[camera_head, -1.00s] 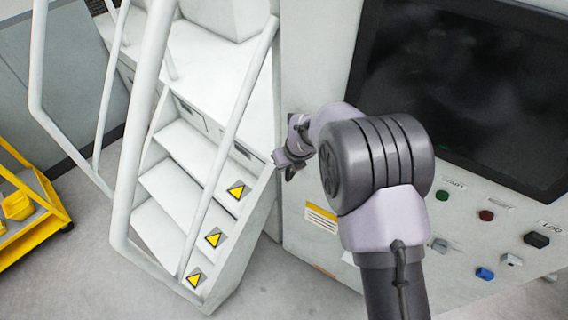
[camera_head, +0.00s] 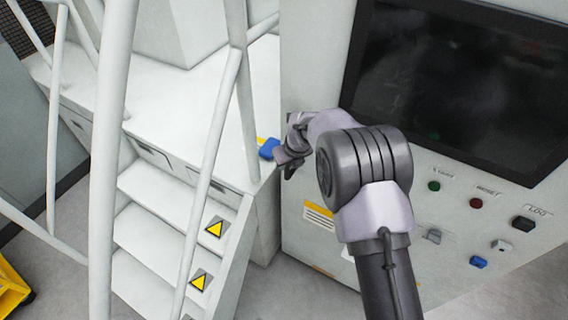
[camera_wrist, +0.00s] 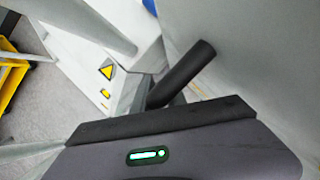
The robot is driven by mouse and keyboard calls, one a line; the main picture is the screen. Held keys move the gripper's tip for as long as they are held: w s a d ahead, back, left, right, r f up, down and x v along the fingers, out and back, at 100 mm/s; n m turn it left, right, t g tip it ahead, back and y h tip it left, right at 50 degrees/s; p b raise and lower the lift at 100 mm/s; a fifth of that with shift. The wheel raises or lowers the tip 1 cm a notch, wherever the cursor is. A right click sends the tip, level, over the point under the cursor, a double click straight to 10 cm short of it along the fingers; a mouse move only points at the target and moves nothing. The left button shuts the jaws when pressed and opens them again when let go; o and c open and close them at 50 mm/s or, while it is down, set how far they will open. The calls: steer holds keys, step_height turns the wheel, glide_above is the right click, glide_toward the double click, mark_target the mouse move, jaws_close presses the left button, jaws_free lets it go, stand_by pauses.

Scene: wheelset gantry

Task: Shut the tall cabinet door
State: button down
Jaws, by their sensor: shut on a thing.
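The tall pale door panel (camera_head: 312,70) stands right of the steps in the head view. It carries a large dark screen (camera_head: 450,85) and buttons below it. My gripper (camera_head: 287,158) is at the panel's left edge, low beside the screen. In the wrist view a dark bar (camera_wrist: 182,75) sticks out past my gripper (camera_wrist: 165,118), against the pale surface. My gripper is shut on this bar, which looks like the door's handle. The fingertips and the grip itself are mostly hidden.
White steps (camera_head: 160,235) with tall white rails and yellow warning triangles stand close left of my gripper. A blue item (camera_head: 269,149) lies at the platform's edge beside it. A yellow cart (camera_head: 12,290) is at far left. Some floor shows bare below the panel.

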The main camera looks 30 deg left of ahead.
steer(key=shift+w+r, duration=0.5)
steer(key=shift+w, duration=0.1)
steer(key=c, duration=1.7)
jaws_free()
steer(key=shift+a, duration=0.1)
steer(key=o, duration=0.3)
steer(key=shift+w+f, duration=0.1)
steer(key=shift+w, duration=0.15)
steer(key=shift+o, duration=0.2)
steer(key=shift+s, duration=0.1)
steer(key=p+v, duration=0.1)
steer(key=v, duration=1.6)
steer(key=shift+s+d, duration=0.25)
